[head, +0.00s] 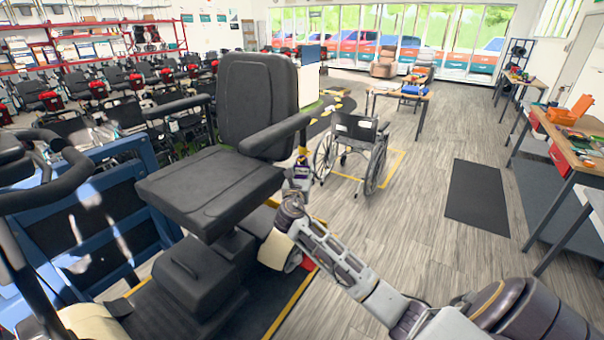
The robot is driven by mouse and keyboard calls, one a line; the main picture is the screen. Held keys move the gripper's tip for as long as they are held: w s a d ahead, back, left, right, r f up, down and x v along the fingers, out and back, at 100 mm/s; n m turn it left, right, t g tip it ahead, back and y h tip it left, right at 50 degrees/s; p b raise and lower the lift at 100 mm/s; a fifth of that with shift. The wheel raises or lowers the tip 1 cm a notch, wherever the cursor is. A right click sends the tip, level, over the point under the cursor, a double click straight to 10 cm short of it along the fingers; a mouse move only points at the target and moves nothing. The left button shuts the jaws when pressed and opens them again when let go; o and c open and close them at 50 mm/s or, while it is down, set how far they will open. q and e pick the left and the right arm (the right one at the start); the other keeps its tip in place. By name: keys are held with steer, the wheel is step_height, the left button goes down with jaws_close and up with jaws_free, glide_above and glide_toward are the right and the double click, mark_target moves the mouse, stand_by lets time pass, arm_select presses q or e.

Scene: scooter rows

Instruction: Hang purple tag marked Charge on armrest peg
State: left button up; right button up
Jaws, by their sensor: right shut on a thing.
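The scooter seat (205,185) with its high backrest is at the left centre. Its near armrest (275,135) is black and sticks out toward the right. My right gripper (299,180) reaches up from the lower right and is shut on a small purple tag (302,171). The tag is just below the front end of the armrest and is very small here. Its lettering cannot be read. The peg cannot be made out, and I cannot tell whether the tag touches it. My left gripper is not in view.
A blue frame (85,215) and the scooter's handlebar (60,165) are at the left. A wheelchair (352,145) stands behind my right gripper. A dark mat (477,197) lies on the floor, and a workbench (570,150) stands at the right. The floor between is clear.

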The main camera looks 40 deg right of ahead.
steer(key=shift+f, duration=0.4)
stand_by(0.3)
steer(key=o, duration=0.9)
steer(key=shift+s+a, duration=0.15)
steer(key=shift+v, duration=5.85)
